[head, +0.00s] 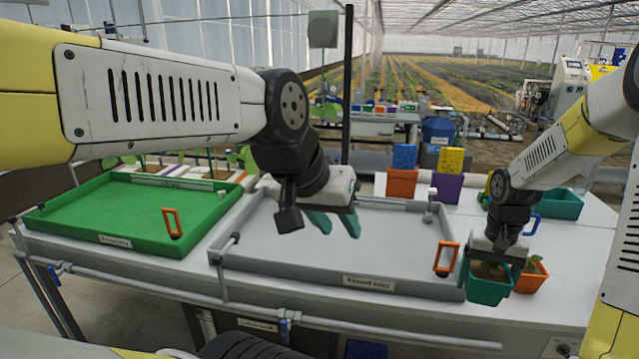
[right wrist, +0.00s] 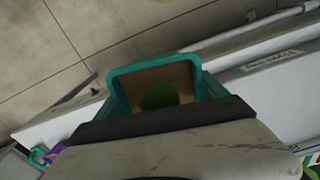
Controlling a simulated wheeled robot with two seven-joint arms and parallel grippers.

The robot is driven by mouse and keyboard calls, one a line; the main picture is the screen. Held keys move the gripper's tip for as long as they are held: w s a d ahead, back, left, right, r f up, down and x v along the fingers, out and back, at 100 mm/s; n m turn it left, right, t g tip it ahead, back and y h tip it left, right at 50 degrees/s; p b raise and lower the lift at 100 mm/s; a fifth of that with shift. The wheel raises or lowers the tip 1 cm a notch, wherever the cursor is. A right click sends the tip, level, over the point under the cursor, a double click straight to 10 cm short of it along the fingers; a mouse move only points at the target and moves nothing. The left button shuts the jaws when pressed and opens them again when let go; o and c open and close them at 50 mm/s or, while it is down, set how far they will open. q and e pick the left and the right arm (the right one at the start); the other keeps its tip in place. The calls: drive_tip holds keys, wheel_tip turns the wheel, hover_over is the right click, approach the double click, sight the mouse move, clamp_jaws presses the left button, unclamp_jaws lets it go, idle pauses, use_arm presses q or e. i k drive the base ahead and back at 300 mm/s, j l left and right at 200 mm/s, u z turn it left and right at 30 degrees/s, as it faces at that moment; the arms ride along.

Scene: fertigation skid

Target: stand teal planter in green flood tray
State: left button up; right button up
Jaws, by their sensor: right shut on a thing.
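The teal planter (head: 487,292) is at the right, in front of the grey tray's right end. My right gripper (head: 494,262) is shut on its rim from above. In the right wrist view the planter (right wrist: 113,92) shows its open top with brown soil and a green plant. I cannot tell whether its base touches the bench. The green flood tray (head: 118,212) lies at the left end of the bench, its floor bare. My left gripper (head: 334,226) hangs over the grey tray with its two teal fingers apart and nothing between them.
A grey tray (head: 300,268) fills the middle of the bench. An orange planter (head: 531,277) stands just right of the teal one. Orange handle-like frames (head: 446,257) stand at tray corners. Blue, yellow, orange and purple boxes (head: 447,188) stand behind. A dark post rises behind the bench.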

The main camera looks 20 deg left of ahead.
sight(126, 220)
drive_tip(key=j+u, duration=0.2)
drive_tip(key=j, duration=0.45)
drive_tip(key=j+u, duration=0.25)
drive_tip(key=j, duration=0.45)
drive_tip(key=j+u, duration=0.2)
drive_tip(key=j, duration=0.45)
drive_tip(key=i+j+u, duration=0.25)
drive_tip(key=j, duration=0.4)
drive_tip(key=i+j+u, duration=0.15)
drive_tip(key=i+j, duration=0.15)
drive_tip(key=i+j+u, duration=0.2)
drive_tip(key=i, duration=0.2)
drive_tip(key=i+j+u, duration=0.15)
drive_tip(key=i, duration=0.25)
